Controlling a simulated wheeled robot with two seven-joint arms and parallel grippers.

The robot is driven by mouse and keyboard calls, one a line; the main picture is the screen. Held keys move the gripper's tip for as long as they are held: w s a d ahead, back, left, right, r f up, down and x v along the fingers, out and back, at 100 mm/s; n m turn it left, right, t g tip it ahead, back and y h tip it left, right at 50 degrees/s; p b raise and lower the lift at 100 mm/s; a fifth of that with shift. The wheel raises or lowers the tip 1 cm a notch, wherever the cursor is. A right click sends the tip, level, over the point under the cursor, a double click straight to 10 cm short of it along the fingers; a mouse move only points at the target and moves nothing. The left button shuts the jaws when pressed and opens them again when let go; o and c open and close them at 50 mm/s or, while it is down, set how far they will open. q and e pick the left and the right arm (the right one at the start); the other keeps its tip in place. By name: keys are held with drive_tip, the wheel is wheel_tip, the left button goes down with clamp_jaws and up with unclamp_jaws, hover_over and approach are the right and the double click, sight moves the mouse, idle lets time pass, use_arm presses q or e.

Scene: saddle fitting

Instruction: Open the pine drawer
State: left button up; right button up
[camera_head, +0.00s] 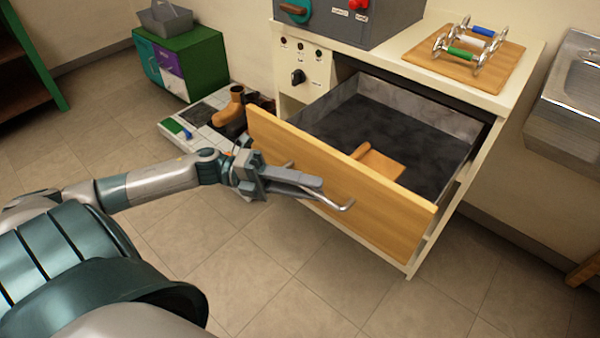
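The pine drawer (385,215) is pulled far out of the white cabinet, and its dark interior shows. A wooden piece with a round handle (380,162) lies inside it. A silver bar handle (338,205) runs along the drawer's front. My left gripper (308,188) is at the left part of this handle. Its fingers lie along the bar and appear shut on it; they hide part of the bar. My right gripper is not in view.
The white cabinet (305,68) carries a grey box (345,22) and a wooden board (450,68) with metal-ended rollers. A sink (572,95) is at right. A green cabinet (200,65) and a floor tray with boots (190,112) stand behind. Floor before the drawer is clear.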

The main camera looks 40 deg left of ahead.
use_arm(q)
drive_tip(key=v, duration=1.7)
drive_tip(key=shift+a, duration=0.25)
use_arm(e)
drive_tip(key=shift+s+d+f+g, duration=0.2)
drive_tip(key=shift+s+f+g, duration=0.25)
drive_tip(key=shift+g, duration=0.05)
use_arm(q)
drive_tip(key=shift+f, duration=0.1)
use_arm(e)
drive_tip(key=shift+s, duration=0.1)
